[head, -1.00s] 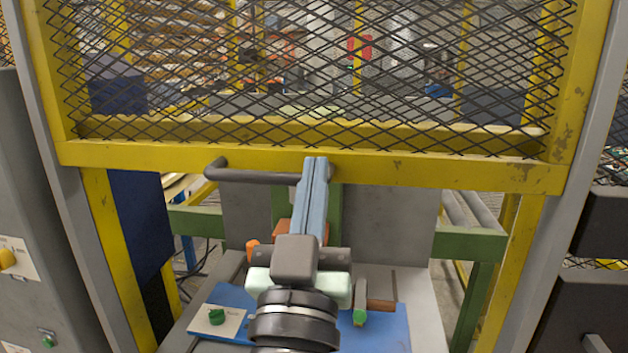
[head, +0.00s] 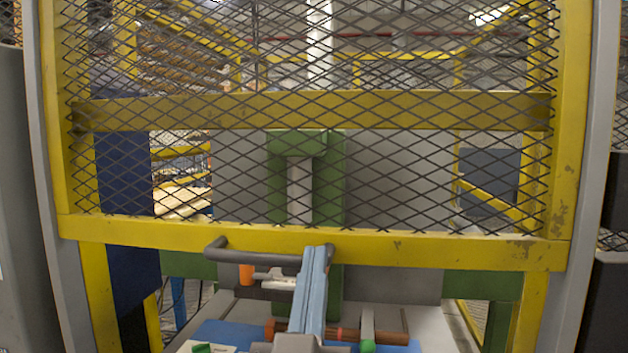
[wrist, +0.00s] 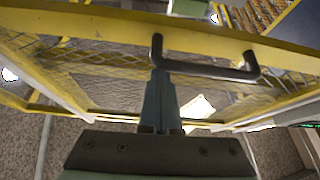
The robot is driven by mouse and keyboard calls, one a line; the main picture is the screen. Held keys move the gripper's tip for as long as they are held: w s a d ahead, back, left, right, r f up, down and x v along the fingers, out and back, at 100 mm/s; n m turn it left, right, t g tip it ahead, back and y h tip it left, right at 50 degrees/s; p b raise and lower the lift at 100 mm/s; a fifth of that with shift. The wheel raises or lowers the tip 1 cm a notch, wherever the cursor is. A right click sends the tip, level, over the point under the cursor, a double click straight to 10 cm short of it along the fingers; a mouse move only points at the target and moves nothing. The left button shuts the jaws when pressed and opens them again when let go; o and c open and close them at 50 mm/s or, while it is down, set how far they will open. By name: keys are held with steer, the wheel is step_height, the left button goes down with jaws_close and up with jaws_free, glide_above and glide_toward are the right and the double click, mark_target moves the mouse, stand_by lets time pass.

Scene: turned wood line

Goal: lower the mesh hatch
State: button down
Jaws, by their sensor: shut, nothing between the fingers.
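The mesh hatch (head: 400,252) is a yellow frame filled with dark diamond mesh. It hangs partly lowered between grey posts, with an open gap under its bottom rail. A dark bar handle (head: 262,259) is fixed on that rail; it also shows in the wrist view (wrist: 210,71). My gripper (head: 317,250) is shut and empty, its blue-grey fingers pointing at the handle's right end in the head view. In the wrist view the fingertips (wrist: 160,76) overlap the handle's left end. They look against or very close to it; contact is not clear.
Below the hatch is a worktable with a blue plate (head: 225,332), a turned brown wood piece (head: 390,338) and green knobs. A green machine column (head: 330,180) stands behind the mesh. Grey cabinets flank the opening.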

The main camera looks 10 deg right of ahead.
step_height(320, 180, down, 35)
steer(key=b, duration=3.1)
steer(key=shift+w+f+b, duration=0.15)
steer(key=shift+b, duration=0.15)
